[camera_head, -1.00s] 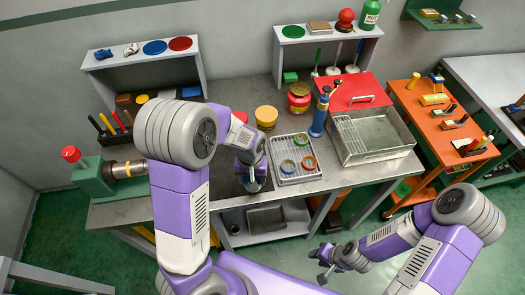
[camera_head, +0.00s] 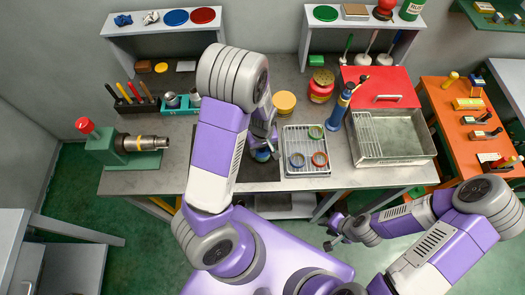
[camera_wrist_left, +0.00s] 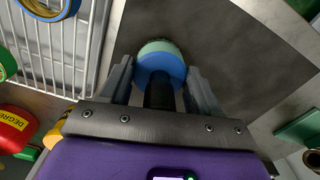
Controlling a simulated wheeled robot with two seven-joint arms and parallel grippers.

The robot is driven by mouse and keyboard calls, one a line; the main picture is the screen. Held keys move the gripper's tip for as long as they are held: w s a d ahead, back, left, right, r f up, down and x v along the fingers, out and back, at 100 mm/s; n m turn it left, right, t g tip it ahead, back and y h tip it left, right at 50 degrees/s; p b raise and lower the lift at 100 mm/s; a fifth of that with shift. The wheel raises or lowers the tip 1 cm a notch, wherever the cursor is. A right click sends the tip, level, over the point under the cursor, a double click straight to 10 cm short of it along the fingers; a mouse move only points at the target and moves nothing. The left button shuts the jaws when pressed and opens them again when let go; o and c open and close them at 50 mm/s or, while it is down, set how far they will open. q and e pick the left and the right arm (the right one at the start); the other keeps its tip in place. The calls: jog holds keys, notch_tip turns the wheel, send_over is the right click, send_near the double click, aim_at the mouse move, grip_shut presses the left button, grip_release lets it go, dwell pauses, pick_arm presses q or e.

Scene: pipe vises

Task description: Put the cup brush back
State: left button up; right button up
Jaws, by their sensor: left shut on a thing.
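My left gripper (camera_head: 262,148) is over the bench, just left of the wire tray. In the left wrist view its fingers (camera_wrist_left: 163,95) are shut on the black stem of a round blue piece with a pale green end (camera_wrist_left: 160,62), which looks like the cup brush. In the head view only a bit of its blue (camera_head: 262,156) shows below the gripper; the arm hides the rest. A dark mat (camera_wrist_left: 235,50) lies beneath it. My right gripper (camera_head: 332,232) is low in front of the bench, empty, its fingers apart.
The wire tray (camera_head: 306,172) holds several coloured rings. A teal holder (camera_head: 180,110) and a tool rack (camera_head: 137,107) stand at the back left, near a green pipe vise (camera_head: 125,150). A metal basin (camera_head: 395,140) stands right, past a blue bottle (camera_head: 338,108).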

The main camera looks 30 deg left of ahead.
pick_arm(q)
notch_tip(320, 180, down, 2)
jog(key=shift+f, duration=0.2)
jog(key=o, duration=1)
jog(key=shift+r, duration=0.2)
jog(key=shift+w+r, duration=0.1)
jog(key=shift+r, duration=0.25)
notch_tip(320, 180, up, 12)
jog(key=p, duration=0.2)
jog(key=shift+f+p, duration=0.25)
jog(key=shift+p, duration=0.05)
